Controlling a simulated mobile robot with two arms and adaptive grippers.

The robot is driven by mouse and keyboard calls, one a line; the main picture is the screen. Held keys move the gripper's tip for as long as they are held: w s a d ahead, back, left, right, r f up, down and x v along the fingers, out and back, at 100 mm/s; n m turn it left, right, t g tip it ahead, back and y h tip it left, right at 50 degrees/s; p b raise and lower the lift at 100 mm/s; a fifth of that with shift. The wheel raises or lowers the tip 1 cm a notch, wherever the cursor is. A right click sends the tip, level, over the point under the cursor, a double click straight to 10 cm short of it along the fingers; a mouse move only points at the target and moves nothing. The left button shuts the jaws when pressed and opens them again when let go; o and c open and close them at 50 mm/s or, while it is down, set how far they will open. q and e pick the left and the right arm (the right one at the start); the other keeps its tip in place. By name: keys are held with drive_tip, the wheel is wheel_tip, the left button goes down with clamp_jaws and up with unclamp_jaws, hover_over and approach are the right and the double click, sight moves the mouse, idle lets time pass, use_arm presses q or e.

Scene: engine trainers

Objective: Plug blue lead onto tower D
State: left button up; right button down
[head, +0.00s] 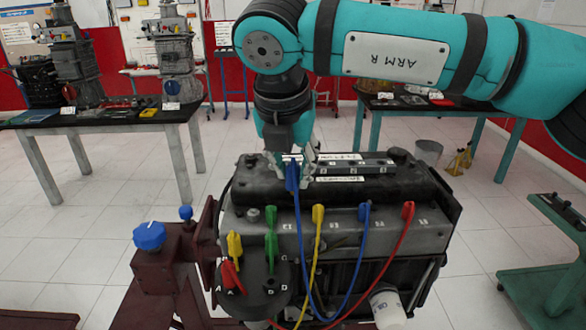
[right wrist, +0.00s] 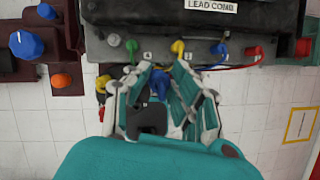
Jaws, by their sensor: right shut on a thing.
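My right gripper (head: 290,172) is above the engine's front edge and shut on the blue lead's plug (head: 291,177). In the right wrist view the blue plug (right wrist: 159,82) is between the fingers (right wrist: 163,100). The blue lead (head: 355,265) loops down from it and up to another blue plug (head: 364,212) on the engine. The distributor cap (head: 254,275) is lower, in front of the engine, with letters at its lower edge; "D" is near its lower right. It bears yellow (head: 234,244), red (head: 232,278) and green (head: 270,248) plugs. My left gripper is out of view.
The engine (head: 340,235) has yellow (head: 318,213), green and red plugs (head: 407,211) along its front. A blue knob (head: 149,236) on the dark red stand is left of the distributor. Tables with other engines stand behind; a green stand (head: 545,265) is at right.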

drive_tip(key=shift+s+a+f+b, duration=0.2)
drive_tip(key=shift+s+a+b, duration=0.05)
drive_tip(key=shift+s+b, duration=0.3)
drive_tip(key=s+a+b, duration=0.3)
drive_tip(key=s+b, duration=0.1)
drive_tip(key=s, duration=0.3)
drive_tip(key=shift+a+r, duration=0.15)
drive_tip(key=shift+r, duration=0.05)
drive_tip(key=shift+f, duration=0.15)
wheel_tip(320, 180, down, 5)
drive_tip(key=b, duration=0.5)
idle(0.3)
